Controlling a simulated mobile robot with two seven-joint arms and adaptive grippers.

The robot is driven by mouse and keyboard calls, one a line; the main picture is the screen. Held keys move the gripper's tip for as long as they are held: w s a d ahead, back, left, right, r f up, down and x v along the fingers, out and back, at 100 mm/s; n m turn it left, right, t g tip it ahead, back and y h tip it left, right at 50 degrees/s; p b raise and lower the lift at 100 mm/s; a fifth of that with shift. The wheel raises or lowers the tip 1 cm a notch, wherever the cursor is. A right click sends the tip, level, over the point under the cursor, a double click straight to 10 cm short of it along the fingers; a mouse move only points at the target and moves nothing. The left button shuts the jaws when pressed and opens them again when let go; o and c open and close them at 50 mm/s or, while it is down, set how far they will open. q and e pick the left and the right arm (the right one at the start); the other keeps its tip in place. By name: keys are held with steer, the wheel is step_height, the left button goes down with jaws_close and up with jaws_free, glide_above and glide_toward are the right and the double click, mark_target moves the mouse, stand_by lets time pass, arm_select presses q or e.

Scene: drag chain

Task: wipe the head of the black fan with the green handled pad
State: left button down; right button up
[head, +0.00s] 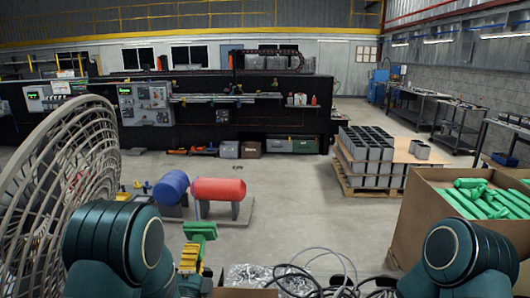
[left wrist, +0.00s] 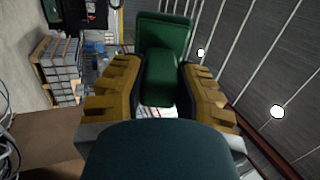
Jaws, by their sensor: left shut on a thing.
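The green handled pad (head: 200,231) stands up just right of my left forearm in the head view. In the left wrist view the pad (left wrist: 162,35) shows a flat green block with a handle between the yellow fingers. My left gripper (head: 189,258) is shut on that handle; its two fingers (left wrist: 157,80) sit on either side of it. A large round fan head (head: 62,160) with a pale grey lattice guard fills the left of the head view. The pad is right of the fan and appears apart from it. My right gripper is out of view.
A cardboard box (head: 440,215) of green pieces stands at the right. Grey blocks (head: 366,150) are stacked on a pallet behind it. A blue drum (head: 171,187) and a red drum (head: 218,189) lie beyond the pad. Loose cables (head: 320,275) lie at the front. The middle floor is clear.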

arm_select(q)
steer(key=shift+w+a, duration=0.1)
stand_by(0.6)
steer(key=shift+w+a+r+n+y, duration=0.1)
steer(key=shift+w+a+n+y, duration=0.2)
steer(key=shift+n+y, duration=0.4)
steer(key=a+r+n+g+y+b, duration=0.35)
steer(key=a+n+g+y, duration=0.3)
steer(key=n+y, duration=0.7)
steer(key=s+a+f+n+g+y+b, duration=0.15)
steer(key=s+n+g+y+b, duration=0.45)
steer(key=n+g, duration=1.15)
steer(key=shift+s+a+r+m+g+y+p, duration=0.25)
steer(key=shift+s+a+m+g, duration=0.15)
steer(key=shift+a, duration=0.45)
steer(key=shift+s+a+r+m+g+y+p, duration=0.15)
steer(key=shift+s+a+m+g+p, duration=0.25)
steer(key=shift+a, duration=0.45)
steer(key=shift+s+a+r+m+g+y+p, duration=0.15)
steer(key=shift+s+a+r+m+g, duration=0.25)
steer(key=shift+a, duration=0.45)
steer(key=shift+p+x, duration=0.6)
steer(key=shift+x, duration=0.35)
steer(key=shift+f, duration=0.1)
